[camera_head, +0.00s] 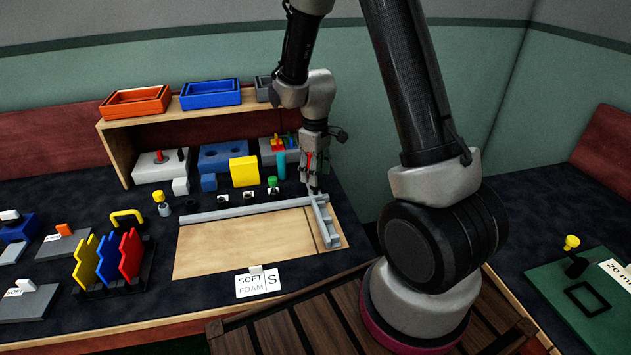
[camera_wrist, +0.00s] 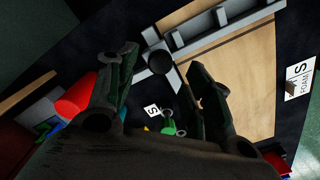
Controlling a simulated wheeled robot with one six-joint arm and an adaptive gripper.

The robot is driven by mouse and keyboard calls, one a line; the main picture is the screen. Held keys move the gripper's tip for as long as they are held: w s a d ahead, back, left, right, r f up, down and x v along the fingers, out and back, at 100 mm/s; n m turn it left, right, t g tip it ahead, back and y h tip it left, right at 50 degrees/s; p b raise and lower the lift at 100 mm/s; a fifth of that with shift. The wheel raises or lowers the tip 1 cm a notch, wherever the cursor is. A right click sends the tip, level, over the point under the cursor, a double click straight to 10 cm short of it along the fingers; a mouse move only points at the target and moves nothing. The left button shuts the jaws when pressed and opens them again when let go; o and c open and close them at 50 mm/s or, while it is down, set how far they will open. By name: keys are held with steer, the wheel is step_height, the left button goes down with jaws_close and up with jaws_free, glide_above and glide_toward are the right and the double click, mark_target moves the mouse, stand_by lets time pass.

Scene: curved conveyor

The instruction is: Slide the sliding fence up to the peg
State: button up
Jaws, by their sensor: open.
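The sliding fence (camera_head: 326,222) is a light grey notched bar across the right end of a wooden board (camera_head: 222,252). A grey rail (camera_head: 235,210) runs along the board's back edge. My gripper (camera_head: 314,189) points down at the fence's far end, near the rail. In the wrist view the fence (camera_wrist: 225,24) runs to the upper right, and my gripper (camera_wrist: 162,64) is open. A round black knob (camera_wrist: 160,62) shows between the fingertips at the rail corner; I cannot tell whether they touch it. I cannot surely make out the peg.
Behind the rail stand small coloured pieces, including a yellow block (camera_head: 244,171) and a green-topped piece (camera_head: 272,185). A wooden shelf (camera_head: 180,108) holds coloured trays. A SOFT FOAM card (camera_head: 258,284) stands at the board's front edge. The board's surface is clear.

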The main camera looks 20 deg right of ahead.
steer(key=shift+f, duration=1.8)
steer(key=shift+c, duration=0.4)
steer(key=shift+a, duration=0.1)
jaws_close()
